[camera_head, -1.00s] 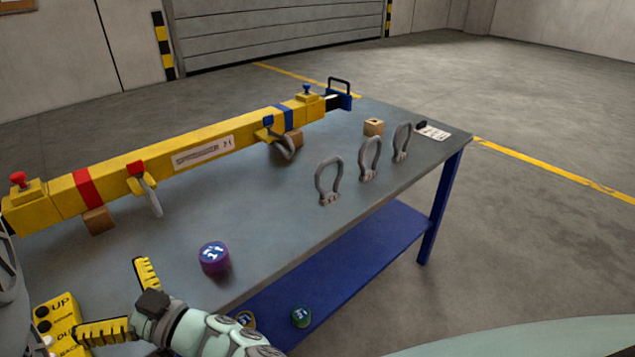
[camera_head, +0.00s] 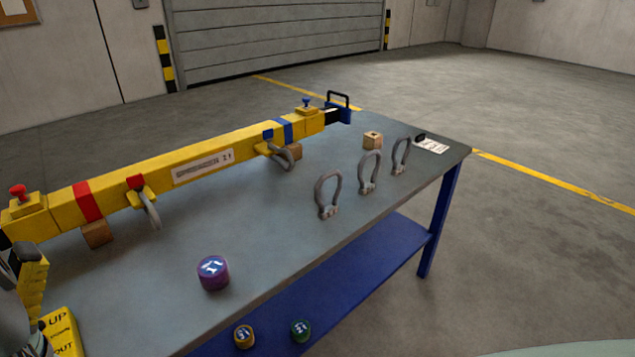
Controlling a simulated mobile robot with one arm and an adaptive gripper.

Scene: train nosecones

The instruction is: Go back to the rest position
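My gripper (camera_head: 32,283) is at the left edge of the head view, only partly in frame. A yellow, black-marked finger shows there, in front of the table's near left part. The other finger is hidden or out of frame, so I cannot tell its opening. Nothing is seen held in it. Part of my arm (camera_head: 10,310) shows at the lower left edge.
A yellow beam (camera_head: 130,180) with hanging shackles lies along the grey table (camera_head: 240,225). Three grey shackles (camera_head: 328,195) stand at the right. A purple cylinder (camera_head: 213,274) stands near the front edge. Smaller cylinders (camera_head: 300,330) rest on the blue lower shelf (camera_head: 370,260).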

